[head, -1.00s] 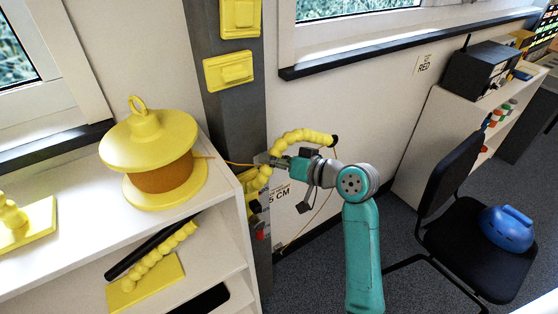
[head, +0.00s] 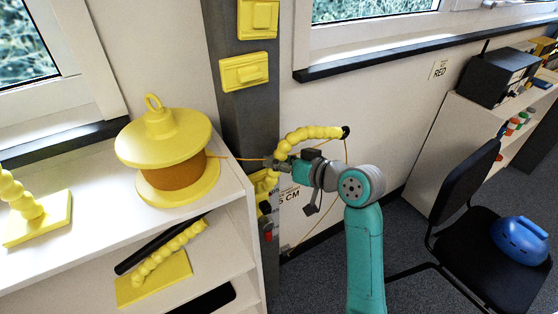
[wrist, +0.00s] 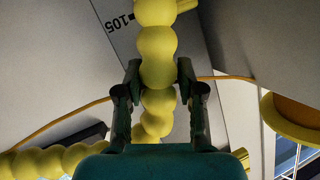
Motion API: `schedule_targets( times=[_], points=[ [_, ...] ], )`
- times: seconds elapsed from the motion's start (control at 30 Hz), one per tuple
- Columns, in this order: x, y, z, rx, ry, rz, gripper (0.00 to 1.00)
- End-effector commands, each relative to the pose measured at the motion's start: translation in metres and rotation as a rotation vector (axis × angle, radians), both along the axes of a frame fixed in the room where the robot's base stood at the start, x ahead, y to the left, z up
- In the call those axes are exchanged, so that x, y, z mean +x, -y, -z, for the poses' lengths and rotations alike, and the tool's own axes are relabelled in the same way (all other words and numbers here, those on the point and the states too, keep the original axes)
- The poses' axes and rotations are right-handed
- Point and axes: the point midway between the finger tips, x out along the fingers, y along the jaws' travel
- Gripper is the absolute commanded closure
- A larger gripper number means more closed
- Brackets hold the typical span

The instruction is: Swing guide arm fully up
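The guide arm (head: 310,133) is a chain of yellow beads with a black tip, beside the dark column. It rises from low on the column and bends over to the right, its tip slightly below the top of the bend. My gripper (head: 279,164) is at its lower part, near the column. In the wrist view the beads (wrist: 157,55) run between the two fingers of my gripper (wrist: 158,78), which look closed against a bead from both sides. The contact faces are hidden. My gripper partly hides the guide arm's base in the head view.
A yellow spool (head: 165,135) with orange winding stands on the white shelf (head: 90,185). A thin orange line runs from it past the guide arm. Yellow switch plates (head: 244,72) sit higher on the column.

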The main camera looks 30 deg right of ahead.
Motion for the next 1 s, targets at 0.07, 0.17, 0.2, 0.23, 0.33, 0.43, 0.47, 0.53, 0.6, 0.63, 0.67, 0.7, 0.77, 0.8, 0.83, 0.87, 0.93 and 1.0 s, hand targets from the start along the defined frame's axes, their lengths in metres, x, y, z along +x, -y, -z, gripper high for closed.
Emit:
schedule_targets(
  times=[0.07, 0.17, 0.2, 0.23, 0.33, 0.43, 0.47, 0.53, 0.6, 0.63, 0.67, 0.7, 0.77, 0.8, 0.83, 0.87, 0.93, 1.0],
  points=[
    [0.000, 0.000, 0.000, 0.000, 0.000, 0.000, 0.42],
    [0.000, 0.000, 0.000, 0.000, 0.000, 0.001, 0.42],
    [0.000, 0.000, 0.000, 0.000, 0.000, 0.001, 0.42],
    [0.000, 0.000, 0.000, 0.000, 0.000, 0.001, 0.42],
    [0.000, 0.001, 0.000, 0.000, 0.000, 0.001, 0.42],
    [-0.004, 0.003, -0.001, 0.000, -0.001, 0.002, 0.42],
    [-0.006, 0.003, -0.002, 0.000, -0.001, 0.003, 0.42],
    [-0.014, 0.006, -0.005, -0.001, 0.001, 0.003, 0.42],
    [-0.025, 0.010, -0.008, 0.000, 0.001, 0.005, 0.42],
    [-0.030, 0.011, -0.010, -0.001, 0.001, 0.004, 0.42],
    [-0.036, 0.014, -0.011, -0.001, 0.000, 0.005, 0.42],
    [-0.043, 0.016, -0.014, -0.001, 0.000, 0.005, 0.42],
    [-0.055, 0.020, -0.018, -0.002, 0.000, 0.006, 0.42],
    [-0.062, 0.022, -0.020, -0.001, 0.002, 0.005, 0.42],
    [-0.067, 0.025, -0.022, -0.001, 0.002, 0.005, 0.42],
    [-0.072, 0.026, -0.024, -0.001, 0.001, 0.005, 0.42],
    [-0.084, 0.029, -0.027, -0.001, 0.001, 0.005, 0.42],
    [-0.092, 0.032, -0.030, 0.000, 0.001, 0.005, 0.42]
  ],
)
